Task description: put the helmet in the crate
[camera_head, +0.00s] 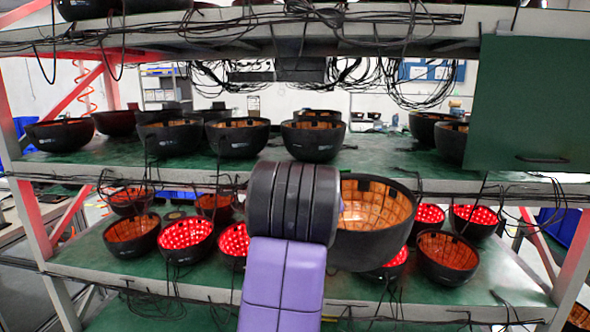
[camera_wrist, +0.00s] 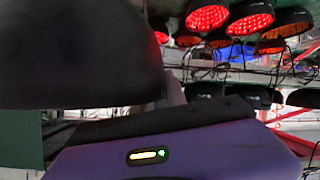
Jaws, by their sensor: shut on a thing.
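A black helmet (camera_head: 372,247) with an orange-tan padded inside hangs in front of the rack, just right of my arm's dark ribbed joint. Its open side is turned up and toward the camera. In the wrist view the dark outside of the helmet (camera_wrist: 80,55) fills the upper left. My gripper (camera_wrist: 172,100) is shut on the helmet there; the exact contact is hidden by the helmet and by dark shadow. In the head view the fingers are hidden behind my arm. I cannot pick out the crate with certainty in either view.
A rack holds several similar black helmets on its middle shelf (camera_head: 385,158) and lower shelf (camera_head: 345,287), some glowing red inside. Loose black cables hang from the upper shelf (camera_head: 225,38). A dark green panel (camera_head: 530,100) stands at the right. Blue bins (camera_head: 50,128) show behind.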

